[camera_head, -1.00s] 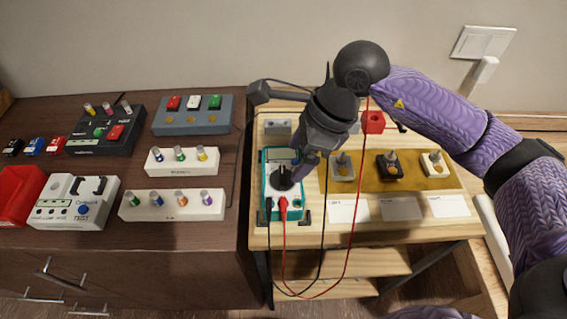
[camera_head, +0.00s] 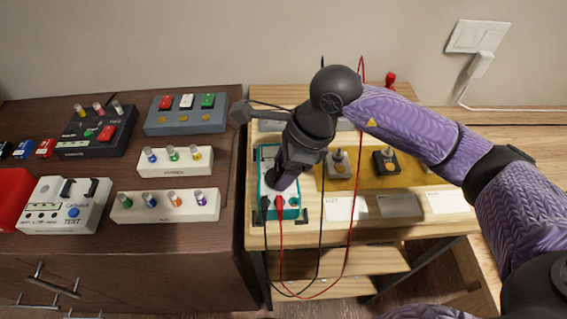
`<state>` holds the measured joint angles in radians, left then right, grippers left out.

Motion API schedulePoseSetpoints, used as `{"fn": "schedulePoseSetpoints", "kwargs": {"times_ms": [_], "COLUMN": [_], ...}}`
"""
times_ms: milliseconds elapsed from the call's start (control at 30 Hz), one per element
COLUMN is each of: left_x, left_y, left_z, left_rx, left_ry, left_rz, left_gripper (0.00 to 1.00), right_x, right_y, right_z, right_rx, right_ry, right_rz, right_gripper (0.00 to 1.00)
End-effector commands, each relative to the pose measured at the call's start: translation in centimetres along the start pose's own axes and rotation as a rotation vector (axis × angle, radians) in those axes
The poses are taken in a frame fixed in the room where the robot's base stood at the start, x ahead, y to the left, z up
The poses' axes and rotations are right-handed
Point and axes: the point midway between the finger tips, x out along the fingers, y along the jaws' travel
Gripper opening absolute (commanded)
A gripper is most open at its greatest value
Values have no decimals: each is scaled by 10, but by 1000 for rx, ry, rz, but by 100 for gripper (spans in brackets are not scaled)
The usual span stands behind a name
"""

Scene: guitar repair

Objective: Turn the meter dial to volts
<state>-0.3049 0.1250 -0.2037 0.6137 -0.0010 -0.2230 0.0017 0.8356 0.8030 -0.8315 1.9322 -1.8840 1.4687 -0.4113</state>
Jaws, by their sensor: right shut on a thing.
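The meter (camera_head: 267,153), teal-edged with a white face, stands at the front left of the light wooden bench. A red and a black lead are plugged into its lower end. My right gripper (camera_head: 281,183) reaches down over the middle of the meter and is shut on its dial. The fingers and wrist cover the dial, so its pointer and the setting it marks are hidden. The upper right part of the meter is also covered. My left gripper is not in view.
The leads (camera_head: 348,245) hang past the bench's front edge. A dark cabinet (camera_head: 190,240) on the left holds several control boxes.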

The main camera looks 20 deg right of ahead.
Motion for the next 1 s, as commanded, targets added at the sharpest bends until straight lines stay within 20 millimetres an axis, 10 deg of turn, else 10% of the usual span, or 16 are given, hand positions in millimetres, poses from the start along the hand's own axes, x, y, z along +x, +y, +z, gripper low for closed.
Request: {"fn": "schedulePoseSetpoints", "kwargs": {"times_ms": [1000], "left_x": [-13], "left_y": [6], "left_z": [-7], "left_rx": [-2], "left_ry": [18], "left_rz": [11], "left_gripper": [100], "right_x": [0], "right_y": [5], "right_z": [2], "right_rx": [517], "right_ry": [-2], "right_rz": [-214], "right_gripper": [7]}}
